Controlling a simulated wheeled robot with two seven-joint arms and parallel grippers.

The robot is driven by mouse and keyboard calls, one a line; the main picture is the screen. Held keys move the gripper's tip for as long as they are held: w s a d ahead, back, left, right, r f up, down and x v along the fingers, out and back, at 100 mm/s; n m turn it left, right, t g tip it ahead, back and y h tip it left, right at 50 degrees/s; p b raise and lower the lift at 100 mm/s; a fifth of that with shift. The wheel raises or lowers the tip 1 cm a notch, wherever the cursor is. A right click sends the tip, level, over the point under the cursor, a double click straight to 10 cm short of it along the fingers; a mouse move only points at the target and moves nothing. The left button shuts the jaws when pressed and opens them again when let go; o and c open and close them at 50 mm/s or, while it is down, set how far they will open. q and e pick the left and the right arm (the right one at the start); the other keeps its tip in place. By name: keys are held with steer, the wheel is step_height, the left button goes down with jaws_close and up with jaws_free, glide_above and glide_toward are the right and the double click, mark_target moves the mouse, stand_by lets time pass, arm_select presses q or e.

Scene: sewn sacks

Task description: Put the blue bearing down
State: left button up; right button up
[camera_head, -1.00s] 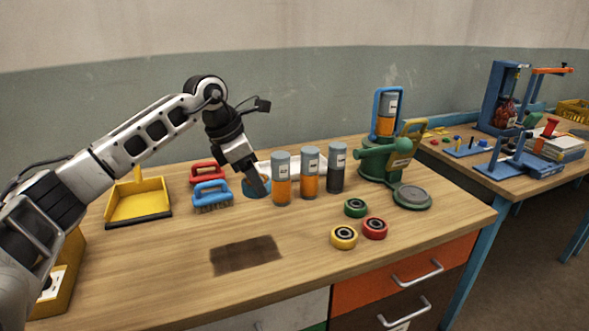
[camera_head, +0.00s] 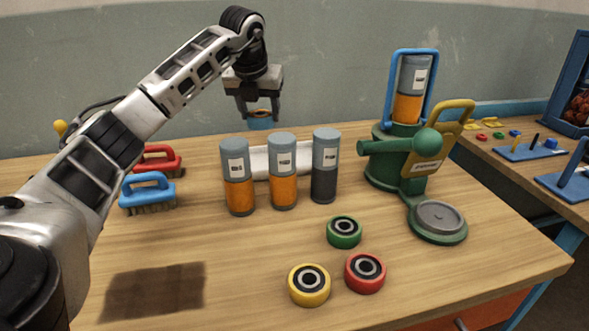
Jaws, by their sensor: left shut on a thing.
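My left gripper (camera_head: 261,112) points down at the back of the workbench, behind the row of canisters. It is shut on the blue bearing (camera_head: 261,123), which shows as a small blue ring between the fingertips. The bearing appears held above the bench's back edge; its exact height is hard to tell. A green bearing (camera_head: 344,232), a red bearing (camera_head: 365,273) and a yellow bearing (camera_head: 309,285) lie flat at the front of the bench. My right gripper is not in view.
Three canisters (camera_head: 283,172) stand mid-bench before a white tray (camera_head: 258,162). A green press (camera_head: 395,160) holding a canister stands right. Blue (camera_head: 148,190) and red (camera_head: 160,160) brushes lie left. A dark patch (camera_head: 155,290) marks the front left. Bare wood (camera_head: 250,250) lies between.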

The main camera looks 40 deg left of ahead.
arm_select(q)
step_height(320, 180, down, 6)
steer(key=shift+s+f, duration=0.1)
steer(key=shift+f+b, duration=0.3)
steer(key=shift+f, duration=1.7)
steer(key=shift+f, duration=0.1)
steer(key=o, duration=1.2)
steer(key=v, duration=1.2)
